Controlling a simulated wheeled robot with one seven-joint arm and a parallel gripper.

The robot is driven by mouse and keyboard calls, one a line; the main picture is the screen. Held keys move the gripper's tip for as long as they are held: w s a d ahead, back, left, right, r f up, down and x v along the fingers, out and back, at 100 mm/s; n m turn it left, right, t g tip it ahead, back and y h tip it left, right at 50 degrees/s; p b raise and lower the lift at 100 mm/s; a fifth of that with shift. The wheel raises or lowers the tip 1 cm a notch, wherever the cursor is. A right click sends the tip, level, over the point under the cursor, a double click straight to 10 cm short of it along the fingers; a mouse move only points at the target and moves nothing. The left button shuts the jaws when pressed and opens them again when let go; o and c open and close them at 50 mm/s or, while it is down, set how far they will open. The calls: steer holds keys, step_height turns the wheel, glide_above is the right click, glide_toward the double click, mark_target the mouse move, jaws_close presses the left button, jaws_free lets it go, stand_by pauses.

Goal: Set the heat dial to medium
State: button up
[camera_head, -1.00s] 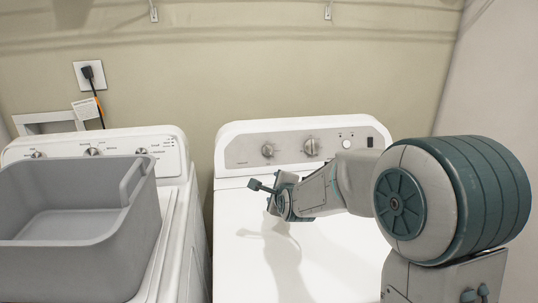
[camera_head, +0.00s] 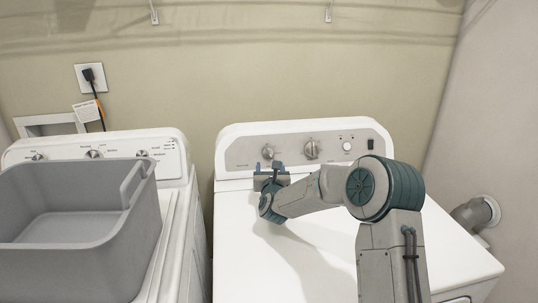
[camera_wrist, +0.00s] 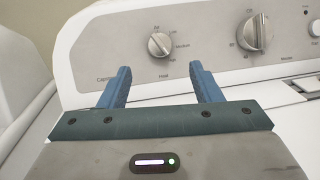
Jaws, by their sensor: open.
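The dryer's control panel shows two dials in the head view. The smaller left dial (camera_head: 268,152) also shows in the wrist view (camera_wrist: 160,44), with small markings around it, one reading like "medium" on its right side. Its pointer is tilted; the exact setting is hard to read. The larger right dial (camera_head: 312,149) stands at its right, and in the wrist view too (camera_wrist: 254,33). My gripper (camera_head: 271,172) is open and empty, just in front of and below the left dial. In the wrist view its two blue fingers (camera_wrist: 158,82) point at the panel, either side of the dial, apart from it.
The white dryer top (camera_head: 235,225) is clear below my arm. A washer with dials (camera_head: 93,152) stands at the left, with a grey basket (camera_head: 75,255) on it. A wall outlet (camera_head: 91,77) and a vent pipe (camera_head: 474,214) are on the walls.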

mark_target(268, 154)
steer(key=w, duration=0.3)
steer(key=w+p, duration=0.1)
steer(key=w, duration=0.2)
steer(key=w+a+p, duration=0.1)
steer(key=w, duration=0.2)
